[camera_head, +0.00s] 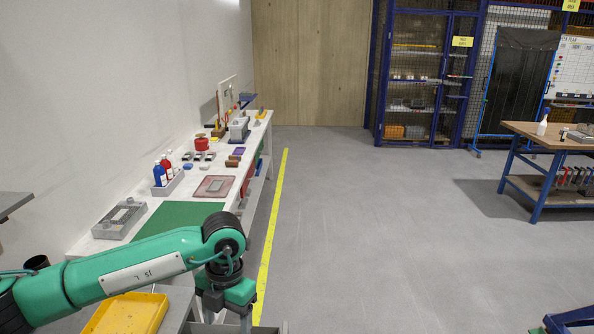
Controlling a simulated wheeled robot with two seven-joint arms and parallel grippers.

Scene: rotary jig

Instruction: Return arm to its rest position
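My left arm (130,268), green with a white label plate, comes in from the left and reaches right across the lower left of the view. Its elbow or wrist joint bends down near the front end of the long white workbench. My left gripper (226,300) points down at the bottom edge, and its fingertips are cut off or too unclear to show whether it is open. I cannot tell whether it holds anything. My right gripper is not in view.
The white workbench (92,243) along the left wall bears a green mat (180,217), a grey fixture (120,219), blue and red bottles (160,175) and small parts. A yellow tray (128,314) lies below my arm.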

